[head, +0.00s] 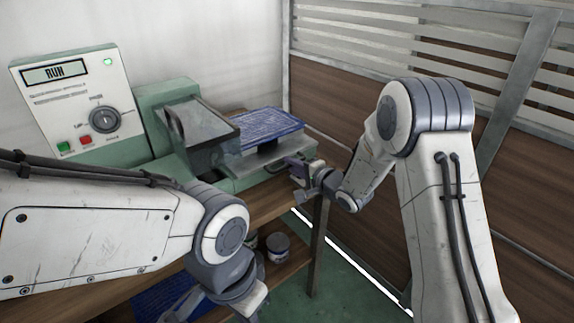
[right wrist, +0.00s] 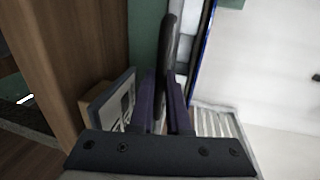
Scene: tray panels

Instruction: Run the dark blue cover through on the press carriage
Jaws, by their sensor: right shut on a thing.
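The dark blue cover (head: 262,127) lies flat on the press carriage (head: 248,160), pale lines across its face. The carriage sits out to the right of the press (head: 165,100), beside its smoky guard (head: 205,125). My right gripper (head: 300,170) is at the carriage's front edge. In the right wrist view its purple fingers (right wrist: 166,105) are shut on a dark bar-like handle (right wrist: 167,45). A blue edge shows close to this handle. My left arm crosses the lower left; its gripper is partly cut off at the bottom edge, its jaws unclear.
The control panel (head: 75,97) reads RUN, with a green lamp lit, a dial, and green and red buttons. A jar (head: 277,247) and another blue panel (head: 150,303) are below the bench top. A wood and metal partition (head: 345,150) stands at the right.

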